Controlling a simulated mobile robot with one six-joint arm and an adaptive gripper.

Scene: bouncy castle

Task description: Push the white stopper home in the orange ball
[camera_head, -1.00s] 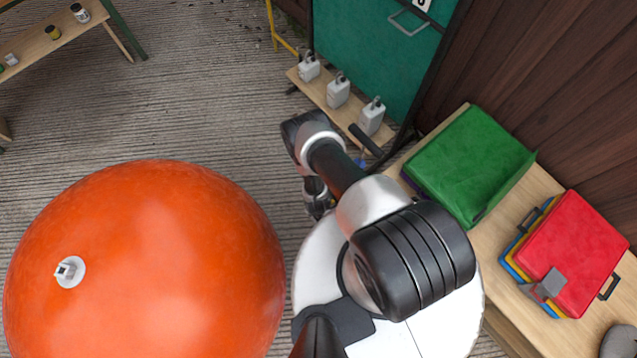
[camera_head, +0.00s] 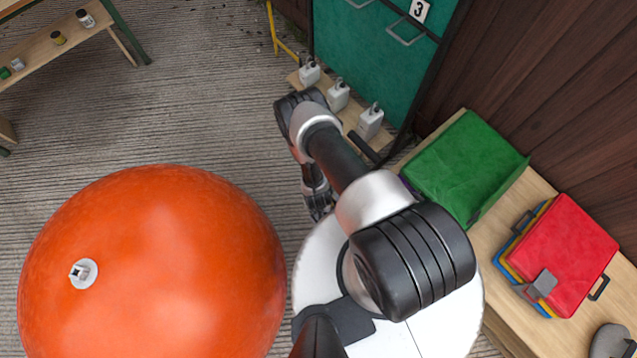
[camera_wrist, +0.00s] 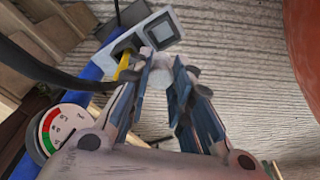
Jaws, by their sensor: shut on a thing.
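The large orange ball (camera_head: 170,240) rests on the floor at the lower left of the head view. It has a round white fitting with the white stopper (camera_head: 80,272) standing in its middle, on the ball's left side. My gripper (camera_head: 320,208) is to the right of the ball, apart from it and far from the stopper. In the wrist view my gripper (camera_wrist: 172,62) has its two fingers close together around a small pale thing (camera_wrist: 178,90), mostly hidden, and I cannot tell what it is. The ball's edge (camera_wrist: 303,40) shows at the right of the wrist view.
A grey panel with a square (camera_wrist: 160,34) and a round gauge (camera_wrist: 60,132) lie close to my fingers. A bench with green (camera_head: 465,160) and red (camera_head: 570,255) folded pieces is on the right. Several white jugs (camera_head: 338,96) stand by the teal cabinet (camera_head: 375,55). Grey floor is clear behind the ball.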

